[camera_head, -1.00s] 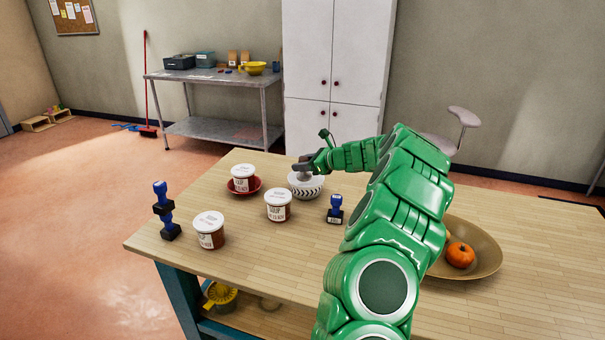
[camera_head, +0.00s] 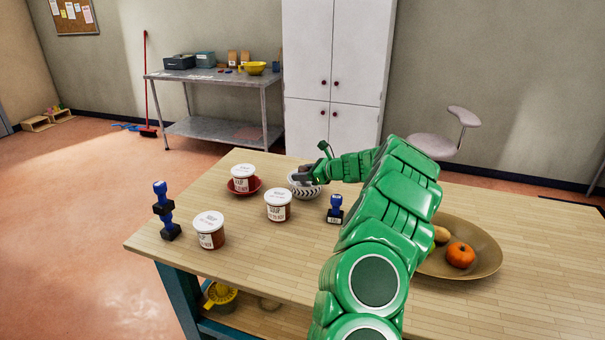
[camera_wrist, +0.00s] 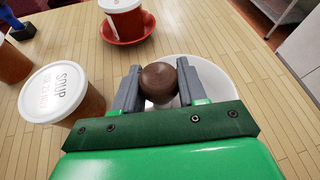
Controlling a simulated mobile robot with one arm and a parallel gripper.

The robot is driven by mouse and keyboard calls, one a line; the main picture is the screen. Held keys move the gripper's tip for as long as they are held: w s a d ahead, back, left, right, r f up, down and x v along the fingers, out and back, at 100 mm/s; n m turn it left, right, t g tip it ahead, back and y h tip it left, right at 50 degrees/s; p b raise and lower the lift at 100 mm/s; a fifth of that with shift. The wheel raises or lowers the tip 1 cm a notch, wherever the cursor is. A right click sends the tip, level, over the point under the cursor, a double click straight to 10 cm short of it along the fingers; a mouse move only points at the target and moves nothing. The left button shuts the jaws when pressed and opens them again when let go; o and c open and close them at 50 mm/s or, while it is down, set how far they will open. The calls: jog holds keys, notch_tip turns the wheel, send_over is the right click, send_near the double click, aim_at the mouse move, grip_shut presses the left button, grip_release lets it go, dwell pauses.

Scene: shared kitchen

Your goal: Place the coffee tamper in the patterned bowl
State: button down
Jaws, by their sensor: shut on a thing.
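The patterned bowl (camera_head: 309,191), white with dark markings, stands on the wooden table near its far edge. My gripper (camera_head: 301,177) is low at the bowl's mouth. In the wrist view my gripper (camera_wrist: 157,88) is shut on the coffee tamper (camera_wrist: 159,76), whose round brown knob shows between the two grey fingers. The white bowl (camera_wrist: 222,84) shows behind and beside the knob there. The tamper's lower part is hidden, so I cannot tell whether it touches the bowl's inside.
A tub on a red saucer (camera_head: 243,191) stands left of the bowl. Two more lidded tubs (camera_head: 278,207) (camera_head: 209,232) stand nearer. Blue-handled stamps stand at the table's left (camera_head: 161,212) and middle (camera_head: 335,211). A wide fruit bowl (camera_head: 485,262) is at right.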

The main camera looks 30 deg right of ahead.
jog(key=shift+f, duration=0.5)
jog(key=c, duration=0.6)
grip_release()
jog(key=shift+r, duration=0.65)
jog(key=v, duration=1.2)
